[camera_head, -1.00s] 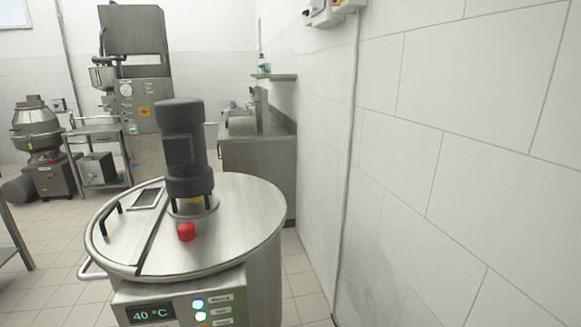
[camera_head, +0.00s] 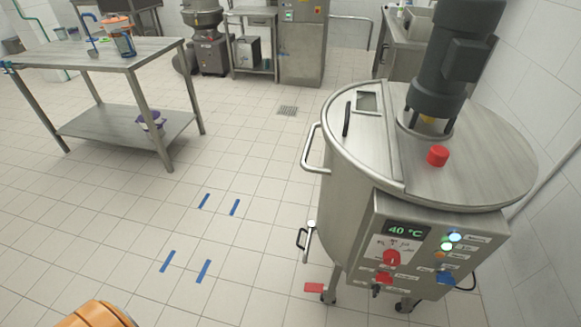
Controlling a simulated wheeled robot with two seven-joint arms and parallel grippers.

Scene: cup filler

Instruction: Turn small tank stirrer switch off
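The steel tank (camera_head: 340,215) stands at the right, with a dark motor (camera_head: 440,65) upright on its lid and a red cap (camera_head: 437,156) beside the motor. The control panel (camera_head: 410,213) on its front carries a green display (camera_head: 406,229) reading 40 °C. Two round lights (camera_head: 453,237) glow white-green, with a small orange one (camera_head: 440,255) below. A red knob (camera_head: 391,257), a red switch (camera_head: 384,278) and a blue switch (camera_head: 446,278) sit lower. The labels are too small to read, so I cannot tell which is the stirrer switch. Neither gripper is in view.
A steel table (camera_head: 100,58) with jars and utensils stands at the left. Blue tape marks (camera_head: 235,207) lie on open tiled floor left of the tank. A handle (camera_head: 310,150) and an outlet valve (camera_head: 308,240) stick out leftward. A white wall bounds the right.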

